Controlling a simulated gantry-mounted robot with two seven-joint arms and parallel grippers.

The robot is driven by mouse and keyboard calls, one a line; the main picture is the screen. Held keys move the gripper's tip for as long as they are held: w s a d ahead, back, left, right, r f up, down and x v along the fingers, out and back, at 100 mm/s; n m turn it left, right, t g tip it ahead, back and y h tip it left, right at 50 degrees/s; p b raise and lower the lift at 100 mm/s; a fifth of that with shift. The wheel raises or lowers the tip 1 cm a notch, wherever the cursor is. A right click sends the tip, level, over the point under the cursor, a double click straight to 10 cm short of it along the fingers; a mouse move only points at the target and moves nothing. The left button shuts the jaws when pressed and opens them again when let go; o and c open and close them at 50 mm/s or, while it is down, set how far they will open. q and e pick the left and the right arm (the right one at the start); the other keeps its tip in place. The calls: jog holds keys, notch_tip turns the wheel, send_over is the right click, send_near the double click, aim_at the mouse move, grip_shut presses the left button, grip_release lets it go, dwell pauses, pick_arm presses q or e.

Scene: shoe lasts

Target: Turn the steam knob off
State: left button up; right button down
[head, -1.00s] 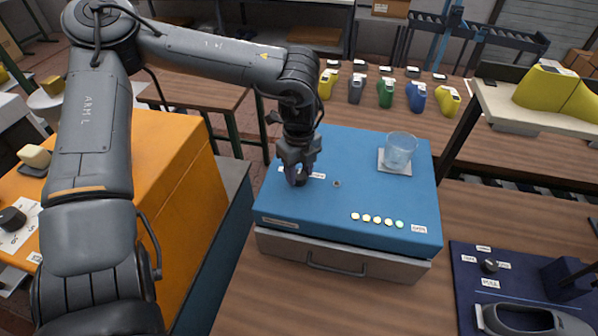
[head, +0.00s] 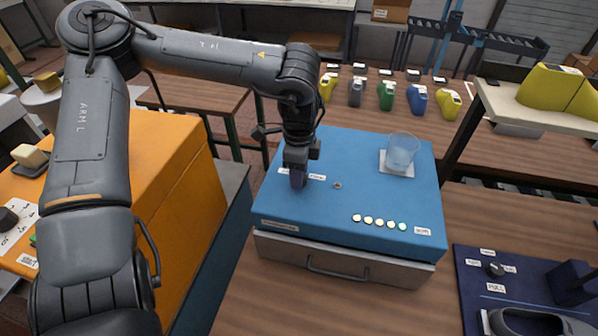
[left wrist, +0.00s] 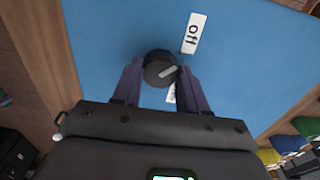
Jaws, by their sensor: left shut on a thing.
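The black steam knob (left wrist: 158,68) stands on top of the blue box (head: 375,205). My left gripper (head: 298,182) points down over it and hides it in the head view. In the left wrist view its two fingers (left wrist: 160,80) are shut on the knob, one on each side. The knob's pale pointer line aims right and slightly up in that view. The "off" label (left wrist: 194,33) lies up and to the right of the knob. A second label (left wrist: 171,93) below the knob is partly hidden by a finger. My right gripper is out of view.
A clear glass (head: 402,150) stands on a pale pad at the box's back right. A row of round lights (head: 379,222) is near its front edge. A navy panel with another knob (head: 495,268) lies at right. An orange cabinet (head: 185,190) is at left.

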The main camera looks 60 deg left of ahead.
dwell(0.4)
pick_arm(q)
jog(key=o, duration=1.1)
jog(key=shift+c, duration=0.2)
jog(key=shift+r, duration=0.1)
notch_tip(320, 180, up, 11)
jog(key=p, duration=0.1)
